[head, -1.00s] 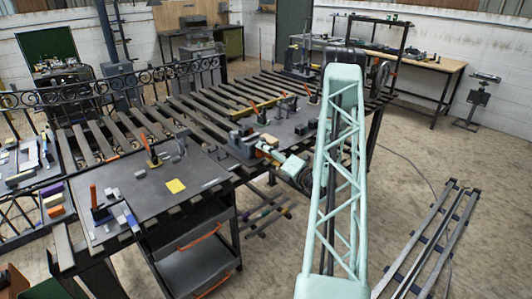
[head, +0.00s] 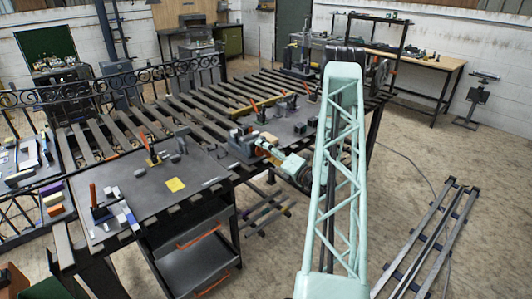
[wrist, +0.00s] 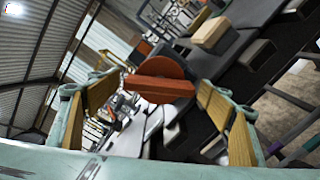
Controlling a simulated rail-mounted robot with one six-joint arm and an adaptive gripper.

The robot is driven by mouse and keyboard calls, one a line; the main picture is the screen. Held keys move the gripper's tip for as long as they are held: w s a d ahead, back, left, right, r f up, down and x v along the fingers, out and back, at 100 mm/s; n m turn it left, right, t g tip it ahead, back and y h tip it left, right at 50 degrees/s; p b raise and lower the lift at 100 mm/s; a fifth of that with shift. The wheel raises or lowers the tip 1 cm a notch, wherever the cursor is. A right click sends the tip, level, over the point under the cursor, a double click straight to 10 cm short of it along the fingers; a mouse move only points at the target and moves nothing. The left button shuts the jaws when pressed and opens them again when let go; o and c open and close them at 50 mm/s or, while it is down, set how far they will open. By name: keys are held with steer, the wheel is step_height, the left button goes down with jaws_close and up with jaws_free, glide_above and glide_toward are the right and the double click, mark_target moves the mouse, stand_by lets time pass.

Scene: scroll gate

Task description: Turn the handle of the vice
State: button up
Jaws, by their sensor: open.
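The vice (head: 240,143) is a grey block at the front edge of the far table plate. Its orange handle (wrist: 163,80) shows in the wrist view as a round disc with a bar across it. My gripper (head: 265,147) reaches it from the right in the head view. In the wrist view my gripper (wrist: 158,98) is open, with one tan-padded finger to the left of the handle and one to the right. Gaps show between the pads and the handle. In the head view the fingertips partly cover the handle, so contact there is hard to tell.
The slatted table (head: 190,110) carries clamps with orange levers around the vice. A nearer plate (head: 145,195) holds small blocks and a yellow note (head: 175,185). Metal rails (head: 430,235) lie on the floor at right. The floor right of my arm is otherwise mostly clear.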

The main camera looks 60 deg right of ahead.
steer(key=shift+s, duration=0.1)
steer(key=v, duration=1.1)
steer(key=shift+s+a, duration=0.2)
steer(key=shift+s, duration=0.2)
steer(key=shift+c, duration=0.7)
